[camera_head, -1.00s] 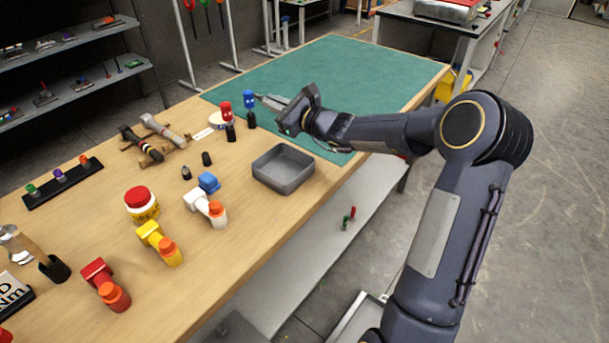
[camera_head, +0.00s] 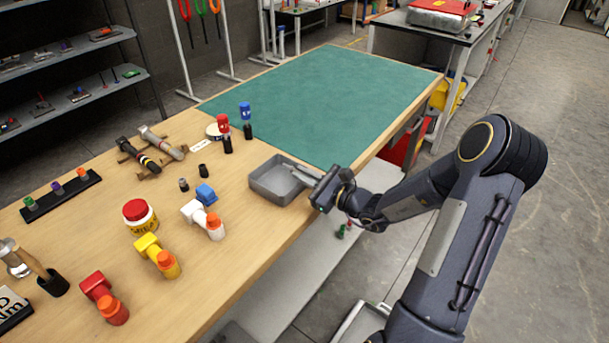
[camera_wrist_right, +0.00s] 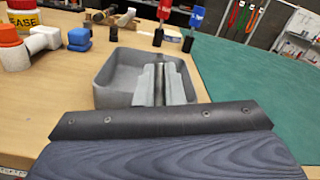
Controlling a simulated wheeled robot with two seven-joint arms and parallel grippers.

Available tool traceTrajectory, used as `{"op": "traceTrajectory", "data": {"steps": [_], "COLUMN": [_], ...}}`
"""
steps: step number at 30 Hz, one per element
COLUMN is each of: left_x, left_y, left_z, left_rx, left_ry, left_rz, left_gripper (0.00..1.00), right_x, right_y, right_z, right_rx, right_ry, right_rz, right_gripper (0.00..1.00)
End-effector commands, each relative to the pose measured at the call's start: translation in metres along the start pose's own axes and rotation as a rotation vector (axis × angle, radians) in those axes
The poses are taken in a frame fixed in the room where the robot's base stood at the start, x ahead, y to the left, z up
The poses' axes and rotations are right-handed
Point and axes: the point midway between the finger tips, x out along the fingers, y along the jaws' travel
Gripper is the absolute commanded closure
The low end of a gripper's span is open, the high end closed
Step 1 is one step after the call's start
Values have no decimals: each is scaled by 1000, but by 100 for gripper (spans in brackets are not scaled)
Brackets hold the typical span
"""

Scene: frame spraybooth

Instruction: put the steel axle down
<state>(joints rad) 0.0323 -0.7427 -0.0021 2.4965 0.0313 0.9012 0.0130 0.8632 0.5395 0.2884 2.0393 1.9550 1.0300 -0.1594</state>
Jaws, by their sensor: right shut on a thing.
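My right gripper (camera_head: 298,170) reaches in from the right, its fingers over the right side of the grey tray (camera_head: 268,183). In the right wrist view the two pale fingers (camera_wrist_right: 160,82) are close together, shut on the steel axle (camera_wrist_right: 159,84), a narrow grey strip between them. The tray (camera_wrist_right: 112,75) lies under and around the fingertips there. Most of the axle is hidden by the fingers, and I cannot tell whether it touches the tray. My left gripper is not in view.
The green mat (camera_head: 330,100) behind the tray is clear. The bench's front edge is close.

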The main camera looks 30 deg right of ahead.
Motion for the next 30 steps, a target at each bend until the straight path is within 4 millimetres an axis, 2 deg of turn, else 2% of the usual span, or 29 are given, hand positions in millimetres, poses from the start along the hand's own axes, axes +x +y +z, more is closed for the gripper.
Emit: {"op": "traceTrajectory", "data": {"steps": [24,25,29,30], "left_x": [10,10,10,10], "left_y": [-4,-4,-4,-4], "left_z": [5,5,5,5], "left_rx": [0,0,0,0], "left_ry": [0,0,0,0], "left_rz": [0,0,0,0], "left_gripper": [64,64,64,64], "right_x": [0,0,0,0], "right_y": [4,4,5,6], "right_z": [-14,-14,-15,-15], "right_rx": [-2,-1,0,0], "right_ry": [-1,0,1,1], "right_rz": [0,0,2,3], "right_gripper": [100,88,70,70]}}
